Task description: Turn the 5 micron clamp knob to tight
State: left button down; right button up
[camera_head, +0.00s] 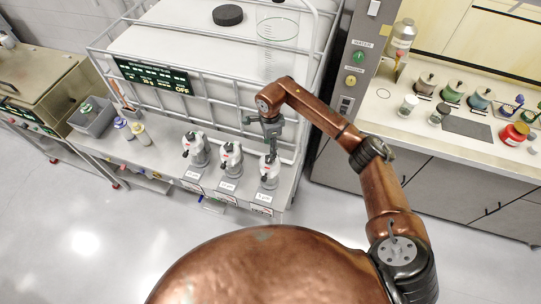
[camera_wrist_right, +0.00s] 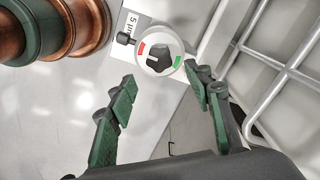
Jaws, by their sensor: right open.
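In the right wrist view a round white dial with a dark knob (camera_wrist_right: 157,60) sits beside a label (camera_wrist_right: 132,24) reading 5 and part of a micron mark. The dial has a red mark on its left and a green mark on its right. A short white line on the knob points left, towards the red side. My right gripper (camera_wrist_right: 162,98) is open and empty, its green-padded fingers spread below the dial, not touching it. In the head view my right gripper (camera_head: 271,145) hangs just above the rightmost clamp unit (camera_head: 269,172). My left gripper is not in view.
Two similar clamp units, the middle one (camera_head: 230,158) and the left one (camera_head: 195,150), stand beside it on the bench edge. A white cage frame (camera_wrist_right: 283,75) rises close on the right. Bottles (camera_head: 138,133) and a grey bin (camera_head: 92,116) stand farther left.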

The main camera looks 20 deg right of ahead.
aim_at(270, 160)
notch_tip(270, 160, down, 7)
jog(key=shift+s+f+p, duration=0.1)
jog(key=shift+f+p, duration=0.1)
jog(key=shift+p, duration=0.75)
jog(key=shift+c, duration=0.4)
jog(key=c, duration=1.1)
jog(key=shift+o, duration=0.2)
